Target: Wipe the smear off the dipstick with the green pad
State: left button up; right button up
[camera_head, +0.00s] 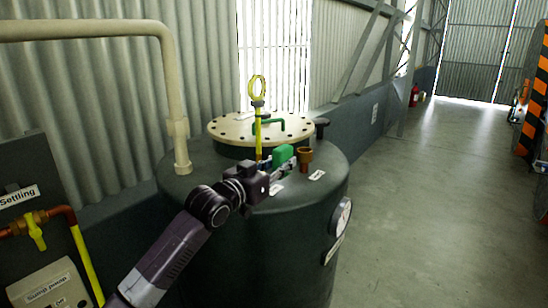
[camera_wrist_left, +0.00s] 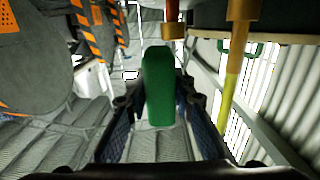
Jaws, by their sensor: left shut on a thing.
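The yellow dipstick (camera_head: 258,135) stands upright at the tank top, with a ring handle at its upper end. In the left wrist view the dipstick (camera_wrist_left: 231,90) runs to the right of the pad, with a visible gap between them; its part nearer the brass-coloured fitting looks darker, and I cannot tell whether this is the smear. My left gripper (camera_wrist_left: 160,110) is shut on the green pad (camera_wrist_left: 160,85). In the head view the pad (camera_head: 282,155) is just right of the dipstick's lower part. My right gripper is not in view.
The dark tank (camera_head: 270,240) has a cream round lid (camera_head: 230,125) with a green handle. A brass fitting (camera_head: 304,158) and a dark knob (camera_head: 321,123) stand near the pad. A beige pipe (camera_head: 174,80) rises at the left. Open floor (camera_head: 430,190) lies to the right.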

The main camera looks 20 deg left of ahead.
pick_arm(q)
jog(key=shift+s+d, duration=0.1)
jog(key=shift+d, duration=0.05)
jog(key=d, duration=0.1)
jog(key=s+d+p, duration=0.1)
jog(key=d, duration=0.1)
dwell(0.5)
jog(key=shift+a, duration=0.2)
jog(key=w+a, duration=0.2)
jog(key=a, duration=0.5)
jog(key=shift+w+a, duration=0.35)
jog(key=shift+w, duration=0.05)
jog(key=shift+w+a+r, duration=0.1)
jog(key=shift+w+a, duration=0.1)
jog(key=shift+a, duration=0.25)
dwell(0.8)
